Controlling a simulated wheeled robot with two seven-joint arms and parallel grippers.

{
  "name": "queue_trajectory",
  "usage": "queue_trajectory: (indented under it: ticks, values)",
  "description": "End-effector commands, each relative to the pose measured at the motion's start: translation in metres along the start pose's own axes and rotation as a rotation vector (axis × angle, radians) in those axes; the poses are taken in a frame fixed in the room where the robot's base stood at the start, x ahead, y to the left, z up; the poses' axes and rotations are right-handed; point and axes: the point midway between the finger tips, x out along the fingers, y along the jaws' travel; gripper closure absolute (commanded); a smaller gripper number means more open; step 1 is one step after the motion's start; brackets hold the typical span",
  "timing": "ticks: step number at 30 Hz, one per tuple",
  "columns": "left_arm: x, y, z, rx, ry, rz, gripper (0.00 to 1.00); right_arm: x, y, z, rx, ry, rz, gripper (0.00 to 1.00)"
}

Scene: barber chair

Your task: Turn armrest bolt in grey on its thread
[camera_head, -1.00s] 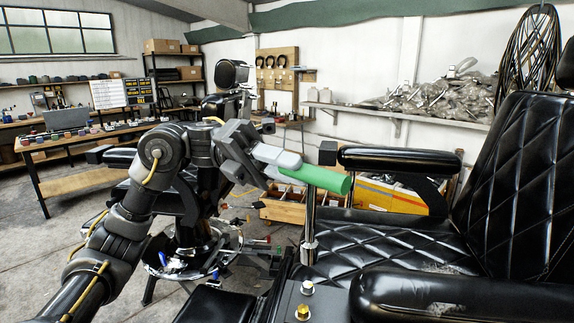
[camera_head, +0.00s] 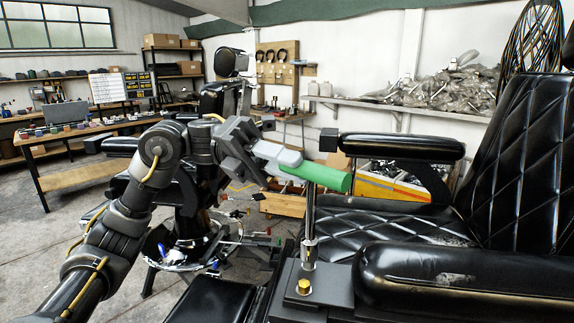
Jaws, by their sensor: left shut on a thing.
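My left gripper (camera_head: 283,160) is shut on the left end of a tool's green handle (camera_head: 322,178). A silver shaft (camera_head: 310,215) hangs nearly upright from the handle. Its lower end (camera_head: 309,262) is over the grey armrest bolt's place on the dark bracket plate by the near armrest. The grey bolt is hidden behind or under the shaft end, and I cannot tell if the socket is fully on it. A gold bolt (camera_head: 304,287) stands just in front on the same plate (camera_head: 330,284). My right gripper is not in view.
The near black armrest (camera_head: 450,280) lies right of the shaft, and the far armrest (camera_head: 400,147) is behind it. The quilted seat (camera_head: 385,222) fills the middle.

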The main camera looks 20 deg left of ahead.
Motion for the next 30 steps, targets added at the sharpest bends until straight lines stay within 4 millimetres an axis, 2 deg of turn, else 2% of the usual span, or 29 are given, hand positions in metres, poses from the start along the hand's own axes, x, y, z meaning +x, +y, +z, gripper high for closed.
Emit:
queue_trajectory:
  ticks: [30]
  values:
    - [-0.0002,0.0017,-0.0012,0.001,-0.001,0.000,1.00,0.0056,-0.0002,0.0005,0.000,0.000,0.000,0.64]
